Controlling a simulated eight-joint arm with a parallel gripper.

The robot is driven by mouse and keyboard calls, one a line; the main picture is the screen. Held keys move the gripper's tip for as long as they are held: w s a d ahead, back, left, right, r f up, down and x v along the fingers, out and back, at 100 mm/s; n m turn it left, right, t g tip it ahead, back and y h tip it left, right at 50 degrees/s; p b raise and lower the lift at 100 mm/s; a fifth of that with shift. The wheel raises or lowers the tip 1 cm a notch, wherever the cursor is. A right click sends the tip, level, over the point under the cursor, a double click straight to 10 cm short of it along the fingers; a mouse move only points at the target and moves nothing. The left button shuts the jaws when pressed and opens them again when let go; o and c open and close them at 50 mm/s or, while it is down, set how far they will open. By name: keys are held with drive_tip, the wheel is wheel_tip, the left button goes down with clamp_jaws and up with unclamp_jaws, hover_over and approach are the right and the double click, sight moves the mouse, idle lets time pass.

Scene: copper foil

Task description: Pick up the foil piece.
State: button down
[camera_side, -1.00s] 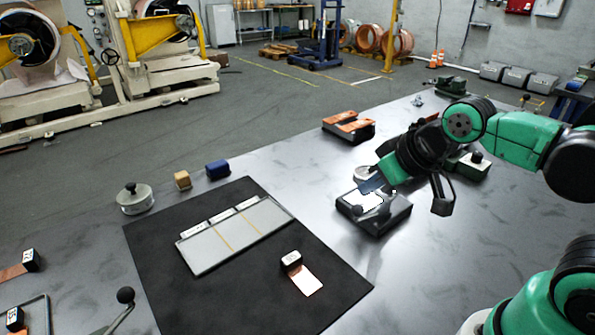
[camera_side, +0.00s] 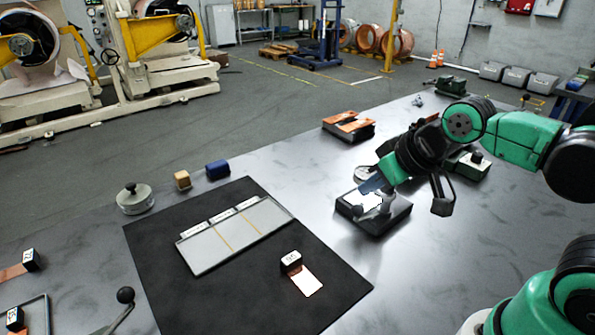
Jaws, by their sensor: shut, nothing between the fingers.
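A copper foil piece (camera_side: 307,281) lies on the black mat (camera_side: 180,300). A small black block (camera_side: 291,262) with a white label sits at its upper left end. My gripper (camera_side: 372,187) is shut and empty, low over a black box (camera_side: 385,222) to the right of the mat. The box has a pale top patch (camera_side: 358,200) and a grey knob-like part (camera_side: 381,203) beside the fingertips. The gripper hides part of the box top. The gripper is apart from the foil piece, up and to the right of it.
A grey divided tray (camera_side: 238,236) lies on the mat. A round metal weight (camera_side: 134,200), a tan block (camera_side: 182,180) and a blue block (camera_side: 217,170) stand behind it. A stack with copper sheets (camera_side: 348,124) is farther back.

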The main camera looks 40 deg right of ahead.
drive_tip(key=shift+c, duration=1.2)
unclamp_jaws()
drive_tip(key=shift+a, duration=0.1)
drive_tip(key=g, duration=0.7)
hover_over(292, 258)
drive_tip(key=f, duration=0.6)
drive_tip(key=shift+d+f, duration=0.2)
drive_tip(key=shift+f, duration=0.2)
drive_tip(key=shift+a+f, duration=0.2)
drive_tip(key=shift+f, duration=2.9)
